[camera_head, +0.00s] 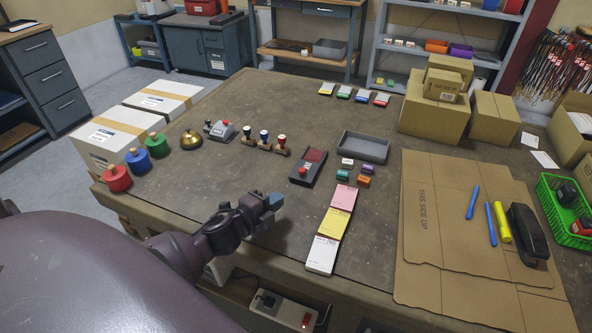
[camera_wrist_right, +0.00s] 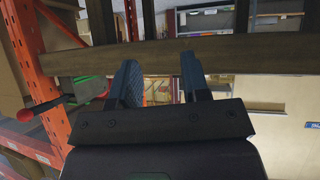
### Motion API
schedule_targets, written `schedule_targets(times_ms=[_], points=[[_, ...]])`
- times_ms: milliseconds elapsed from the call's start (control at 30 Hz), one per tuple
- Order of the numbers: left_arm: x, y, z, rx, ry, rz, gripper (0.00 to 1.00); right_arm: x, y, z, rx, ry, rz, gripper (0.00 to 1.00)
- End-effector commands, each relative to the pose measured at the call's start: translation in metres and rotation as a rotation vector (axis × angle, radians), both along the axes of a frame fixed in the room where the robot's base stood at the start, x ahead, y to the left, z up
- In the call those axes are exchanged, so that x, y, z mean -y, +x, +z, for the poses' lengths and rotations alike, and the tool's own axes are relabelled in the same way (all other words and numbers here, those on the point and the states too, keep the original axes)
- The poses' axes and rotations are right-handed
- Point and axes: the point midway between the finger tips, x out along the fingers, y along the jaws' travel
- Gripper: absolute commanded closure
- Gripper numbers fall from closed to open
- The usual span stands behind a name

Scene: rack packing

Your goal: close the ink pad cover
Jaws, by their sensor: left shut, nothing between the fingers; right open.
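The ink pad (camera_head: 309,166) is a dark, flat case on the middle of the table. The red surface is uncovered. My left gripper (camera_head: 275,200) is shut and empty, to the left of and nearer than the ink pad, apart from it. My right gripper (camera_wrist_right: 160,84) is open and empty in the right wrist view, with a wooden beam beyond its fingers. It does not show in the head view.
A grey tray (camera_head: 363,147) and small coloured blocks (camera_head: 365,181) lie right of the pad. Stamps (camera_head: 264,141) stand to its left. Paper pads (camera_head: 328,236) lie nearer, beside flat cardboard (camera_head: 440,245). Bare table lies left of my left gripper.

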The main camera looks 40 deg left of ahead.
Motion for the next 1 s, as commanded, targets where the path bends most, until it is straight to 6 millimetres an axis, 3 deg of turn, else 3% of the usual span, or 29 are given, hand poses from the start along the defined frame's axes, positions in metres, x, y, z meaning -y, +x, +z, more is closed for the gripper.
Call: schedule_targets(times_ms=[600,1000], points=[[0.009,0.093,-0.016,0.000,-0.004,0.001,1.00,0.001,0.001,-0.004,0.002,-0.006,0.008,0.57],[-0.016,0.121,-0.024,-0.001,-0.004,0.002,1.00,0.000,0.002,-0.009,-0.004,-0.006,0.010,0.57]])
